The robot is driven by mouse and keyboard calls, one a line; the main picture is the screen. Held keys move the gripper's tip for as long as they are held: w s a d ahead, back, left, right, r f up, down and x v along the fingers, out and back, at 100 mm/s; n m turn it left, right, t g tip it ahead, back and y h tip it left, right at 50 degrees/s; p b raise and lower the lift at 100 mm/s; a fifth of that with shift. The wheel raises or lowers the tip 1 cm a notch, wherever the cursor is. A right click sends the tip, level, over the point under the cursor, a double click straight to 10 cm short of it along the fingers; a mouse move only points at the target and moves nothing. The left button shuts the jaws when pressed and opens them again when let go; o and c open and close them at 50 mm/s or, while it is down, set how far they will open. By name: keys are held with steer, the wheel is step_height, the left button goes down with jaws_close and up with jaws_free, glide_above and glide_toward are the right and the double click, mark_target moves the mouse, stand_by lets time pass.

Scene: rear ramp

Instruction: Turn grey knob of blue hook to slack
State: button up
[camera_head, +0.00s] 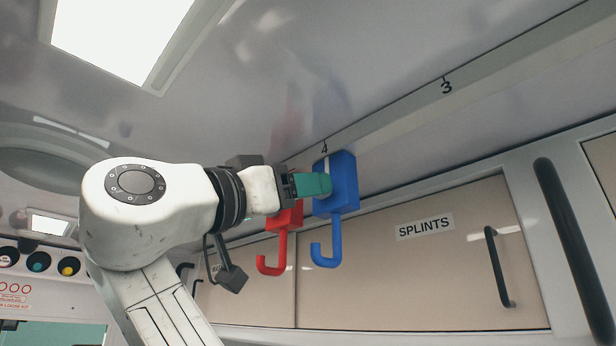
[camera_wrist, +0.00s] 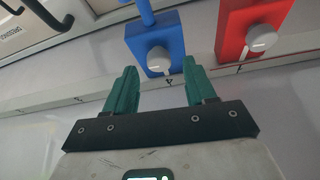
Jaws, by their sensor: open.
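The blue hook (camera_head: 343,185) hangs from the rail near the mark 4, its curved end pointing down. In the wrist view the blue hook (camera_wrist: 172,40) shows its grey knob (camera_wrist: 158,59) on its front face, with a light pointer line beside it. My gripper (camera_wrist: 155,88) is open, with teal fingers apart on either side of the knob in that view. The fingertips look short of the knob or level with it; I cannot tell the depth, and no contact shows. In the head view my gripper (camera_head: 318,185) covers the knob side of the blue block.
A red hook (camera_head: 271,262) hangs close beside the blue one; its grey knob (camera_wrist: 261,38) shows in the wrist view. A cabinet door labelled SPLINTS (camera_head: 425,228) with a dark handle (camera_head: 497,266) lies behind. The ceiling is close above.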

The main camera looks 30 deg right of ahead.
steer(key=shift+x, duration=1.05)
steer(key=c, duration=1)
